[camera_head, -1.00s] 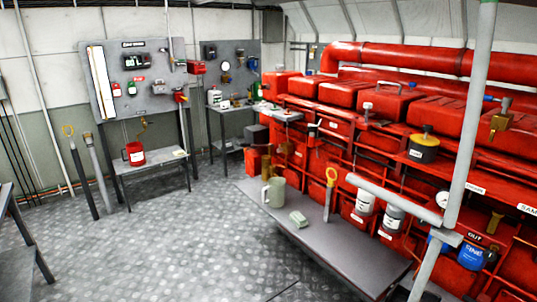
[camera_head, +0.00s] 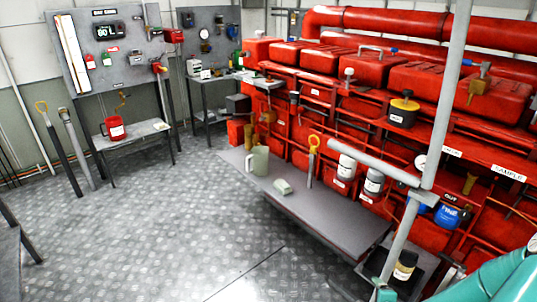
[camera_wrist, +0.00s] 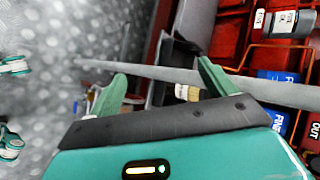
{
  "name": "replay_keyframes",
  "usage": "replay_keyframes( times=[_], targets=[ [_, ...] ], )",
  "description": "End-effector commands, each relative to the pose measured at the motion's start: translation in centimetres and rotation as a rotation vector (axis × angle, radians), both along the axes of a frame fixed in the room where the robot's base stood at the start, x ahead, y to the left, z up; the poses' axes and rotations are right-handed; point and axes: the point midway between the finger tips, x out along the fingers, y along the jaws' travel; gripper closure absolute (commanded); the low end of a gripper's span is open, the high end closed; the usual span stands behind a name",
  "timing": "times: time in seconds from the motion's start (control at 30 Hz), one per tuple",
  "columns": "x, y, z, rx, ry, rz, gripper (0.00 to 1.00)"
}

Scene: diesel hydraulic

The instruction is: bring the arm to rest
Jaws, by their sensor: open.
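My gripper (camera_wrist: 160,88) shows in the wrist view with its two green fingers spread apart. I see nothing held between them. A grey pole (camera_wrist: 275,91) crosses the wrist view around the fingertips; I cannot tell how close it is or whether it touches them. In the head view, a teal part of my arm (camera_head: 500,282) shows at the lower right corner, near the upright grey pole (camera_head: 440,120). The gripper itself is not visible in the head view.
A red engine (camera_head: 400,150) fills the right side. A grey bench (camera_head: 320,212) before it bears a pale mug (camera_head: 257,161) and a small pale block (camera_head: 283,187). A labelled jar (camera_head: 404,266) stands at the lower right. Patterned floor (camera_head: 140,230) is open at left.

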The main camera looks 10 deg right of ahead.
Motion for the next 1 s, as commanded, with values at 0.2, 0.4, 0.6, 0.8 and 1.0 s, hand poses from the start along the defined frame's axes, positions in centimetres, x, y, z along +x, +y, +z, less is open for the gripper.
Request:
replay_keyframes(
  times=[0.2,0.4,0.6,0.8,1.0],
  targets=[
    [1.9,1.7,4.1,-0.235,0.233,0.274,0.17],
    [3.2,4.0,9.0,-0.429,0.401,0.487,0.17],
    [3.9,7.5,14.9,-0.601,0.526,0.677,0.17],
    [3.5,12.1,21.1,-0.745,0.601,0.855,0.17],
    [1.5,17.5,26.9,-0.861,0.625,1.039,0.17]
  ],
)
